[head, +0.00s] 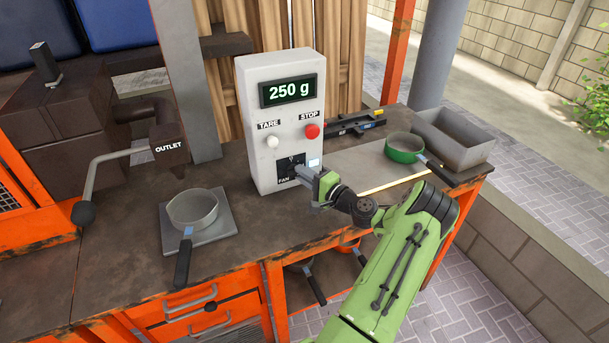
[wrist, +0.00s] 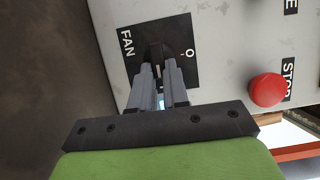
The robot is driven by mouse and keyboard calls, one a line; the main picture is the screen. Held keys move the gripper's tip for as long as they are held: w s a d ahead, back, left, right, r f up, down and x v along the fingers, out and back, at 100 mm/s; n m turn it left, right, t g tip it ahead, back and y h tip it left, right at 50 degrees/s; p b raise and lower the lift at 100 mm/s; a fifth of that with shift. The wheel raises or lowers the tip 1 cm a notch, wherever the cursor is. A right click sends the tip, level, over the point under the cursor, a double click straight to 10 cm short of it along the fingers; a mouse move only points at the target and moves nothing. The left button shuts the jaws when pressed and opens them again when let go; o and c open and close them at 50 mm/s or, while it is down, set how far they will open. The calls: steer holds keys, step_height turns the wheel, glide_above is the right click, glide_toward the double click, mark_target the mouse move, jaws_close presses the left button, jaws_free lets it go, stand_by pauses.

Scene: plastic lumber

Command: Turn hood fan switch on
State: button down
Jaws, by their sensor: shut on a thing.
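The fan switch has a black plate (head: 286,170) labelled FAN, low on the front of a white control box (head: 256,130). In the wrist view the plate (wrist: 180,72) shows the word FAN and a white O mark. My gripper (head: 298,172) is at the plate. In the wrist view my gripper (wrist: 158,68) has its fingers close together around the dark switch knob (wrist: 155,50), shut on it. The fingers hide most of the knob, so its exact turn is hard to read.
Above the switch are a white TARE button (head: 272,142) and a red STOP button (head: 312,131). A pan on a scale plate (head: 222,229) stands left. A green pan (head: 403,148) and a grey tray (head: 455,135) are at right.

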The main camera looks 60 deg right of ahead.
steer(key=shift+w+r, duration=0.15)
steer(key=shift+r, duration=0.05)
steer(key=c, duration=1.1)
jaws_free()
steer(key=shift+w+f, duration=0.15)
steer(key=shift+f, duration=0.05)
steer(key=s, duration=0.5)
steer(key=s+a+p, duration=0.1)
steer(key=s, duration=0.4)
steer(key=s+a, duration=0.1)
steer(key=s, duration=0.4)
steer(key=shift+s+a, duration=0.1)
steer(key=shift+s, duration=0.3)
